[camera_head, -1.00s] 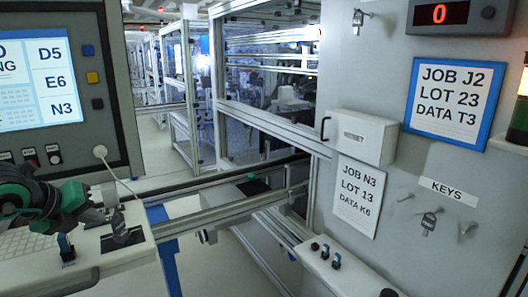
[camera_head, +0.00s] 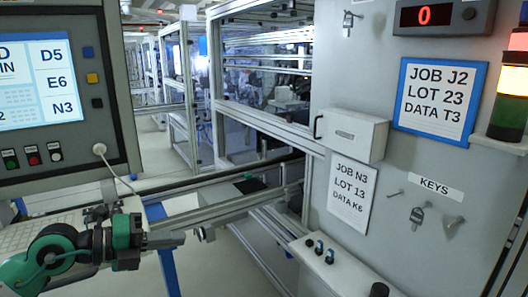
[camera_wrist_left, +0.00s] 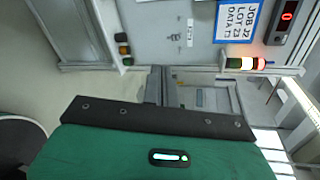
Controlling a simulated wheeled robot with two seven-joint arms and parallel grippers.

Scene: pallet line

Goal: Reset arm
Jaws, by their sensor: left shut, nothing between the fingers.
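My left arm, green and dark grey, comes in from the lower left in the head view. My left gripper (camera_head: 167,240) points right, its slim fingers shut with nothing between them, in front of the console desk's right edge and the rail. It appears clear of the desk, though I cannot judge the height. In the left wrist view, the green gripper housing and its dark plate fill the lower part, and the fingers (camera_wrist_left: 155,87) point away toward the grey cabinet. My right gripper is not in view.
A console screen (camera_head: 40,82) stands at the left above a desk. Aluminium rails (camera_head: 215,205) run across the middle. At the right, a grey cabinet carries a white box (camera_head: 352,135), signs, keys (camera_head: 418,216) and a lit signal tower (camera_head: 512,82). A ledge (camera_head: 340,270) has small switches.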

